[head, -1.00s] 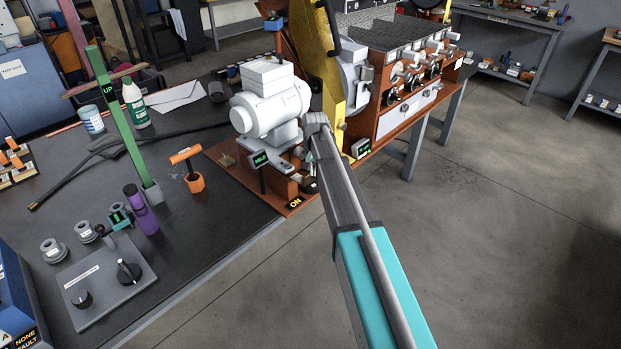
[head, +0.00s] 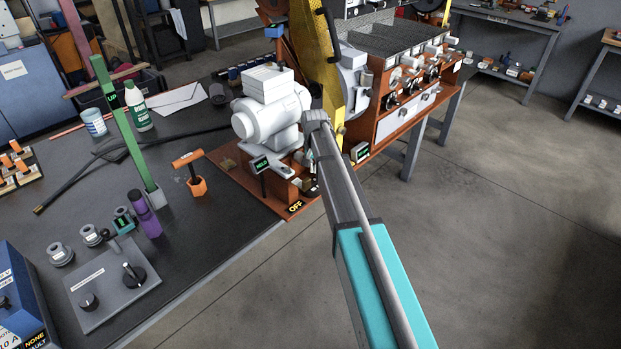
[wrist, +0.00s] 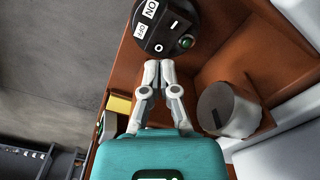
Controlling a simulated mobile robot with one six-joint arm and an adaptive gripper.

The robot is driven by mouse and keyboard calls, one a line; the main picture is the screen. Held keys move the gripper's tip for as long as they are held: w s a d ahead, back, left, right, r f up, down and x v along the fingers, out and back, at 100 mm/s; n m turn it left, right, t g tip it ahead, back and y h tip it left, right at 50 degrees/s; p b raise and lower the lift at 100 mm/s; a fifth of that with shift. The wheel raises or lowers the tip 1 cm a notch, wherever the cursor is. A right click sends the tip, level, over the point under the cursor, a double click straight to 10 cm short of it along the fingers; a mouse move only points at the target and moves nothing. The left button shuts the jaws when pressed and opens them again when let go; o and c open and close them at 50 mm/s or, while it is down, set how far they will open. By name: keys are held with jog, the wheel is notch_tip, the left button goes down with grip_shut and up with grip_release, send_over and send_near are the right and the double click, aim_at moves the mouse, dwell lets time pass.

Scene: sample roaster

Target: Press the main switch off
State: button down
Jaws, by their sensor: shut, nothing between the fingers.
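The main switch is a dark round plate (wrist: 181,12) with white ON and OFF labels, white marks and a green button (wrist: 187,42), at the top of the wrist view. My gripper (wrist: 158,64) is shut and empty, its fingertips just below the plate's lower edge. I cannot tell whether they touch it. In the head view my arm covers most of the gripper and the switch area beside the white motor (head: 262,124). A small sign (head: 295,207) on the base's front edge reads OFF.
The red-brown roaster base (head: 262,190) stands on the dark bench (head: 215,225). A grey cylinder (wrist: 228,108) stands right of my fingers in the wrist view. A green post (head: 125,130) and a control panel (head: 110,285) stand left.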

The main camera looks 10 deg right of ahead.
aim_at(314, 180)
jog(key=shift+r+p, duration=1.65)
jog(key=shift+r, duration=0.15)
jog(key=shift+s, duration=0.1)
jog(key=s+r+n+p, duration=0.1)
jog(key=s+r+p, duration=0.2)
jog(key=s, duration=0.6)
jog(key=s+r+n+p, duration=0.2)
jog(key=s+r+p, duration=0.2)
jog(key=s, duration=0.6)
jog(key=s+r+n+p, duration=0.1)
jog(key=s+r+p, duration=0.3)
jog(key=s, duration=0.6)
jog(key=shift+r+n, duration=0.3)
jog(key=shift+n, duration=0.1)
jog(key=shift+a, duration=0.2)
